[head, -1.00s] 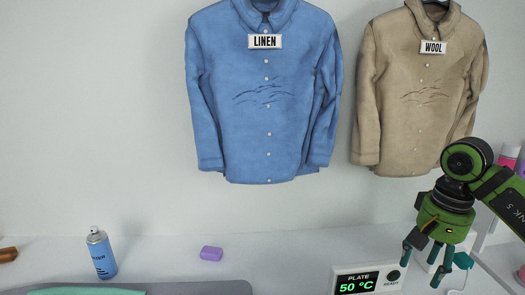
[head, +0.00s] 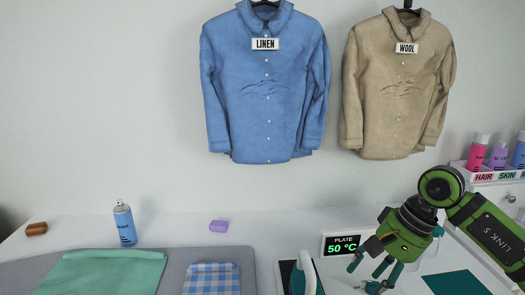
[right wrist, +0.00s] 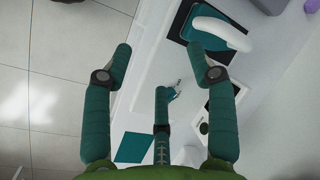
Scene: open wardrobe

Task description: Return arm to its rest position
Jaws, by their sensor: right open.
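My right gripper (head: 375,270) shows in the head view at the lower right, fingers spread and pointing down and left. It is over the white table, in front of the plate display (head: 342,245), which reads 50 °C. In the right wrist view its fingers (right wrist: 165,75) are wide apart with nothing held between them. An iron (head: 317,277) stands left of the gripper on a dark plate; its white handle and teal body (right wrist: 222,33) show at the top of the right wrist view. My left gripper is not in view.
A grey board (head: 215,254) holds a green cloth (head: 105,272) and a checked cloth (head: 212,278). A spray can (head: 124,225), purple block (head: 219,226) and brown block (head: 36,229) stand behind. A teal square (head: 456,284) lies right. Shirts hang above; bottles (head: 478,150) stand on a shelf.

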